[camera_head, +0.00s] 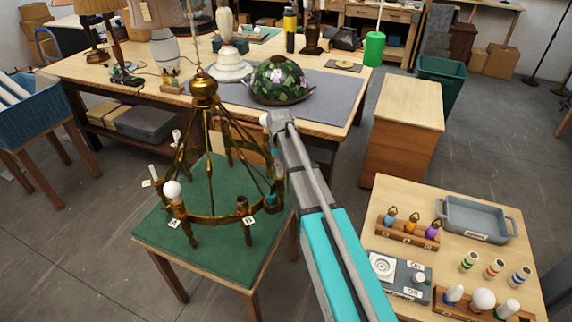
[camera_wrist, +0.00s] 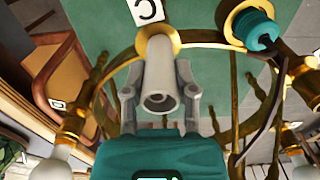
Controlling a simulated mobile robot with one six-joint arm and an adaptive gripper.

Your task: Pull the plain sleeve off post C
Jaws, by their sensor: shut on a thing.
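A brass ring chandelier (camera_head: 204,92) stands on a green-topped table (camera_head: 200,262). In the wrist view, a plain pale sleeve (camera_wrist: 158,80) stands at a brass cup (camera_wrist: 158,37) beside a card marked C (camera_wrist: 147,11). My gripper (camera_wrist: 157,92) is shut on the sleeve, one finger on each side, and the sleeve's open end faces the camera. The sleeve's base overlaps the cup; I cannot tell whether it is still seated. In the head view, my arm hides the gripper and post C.
A teal fitting (camera_wrist: 256,28) with a dark wire is close to the right of the sleeve. Post A carries a white bulb (camera_head: 172,190). A side table (camera_head: 385,215) holds a grey tray (camera_head: 477,220), banded sleeves (camera_head: 494,268), coloured sockets (camera_head: 411,225) and bulbs (camera_head: 483,299).

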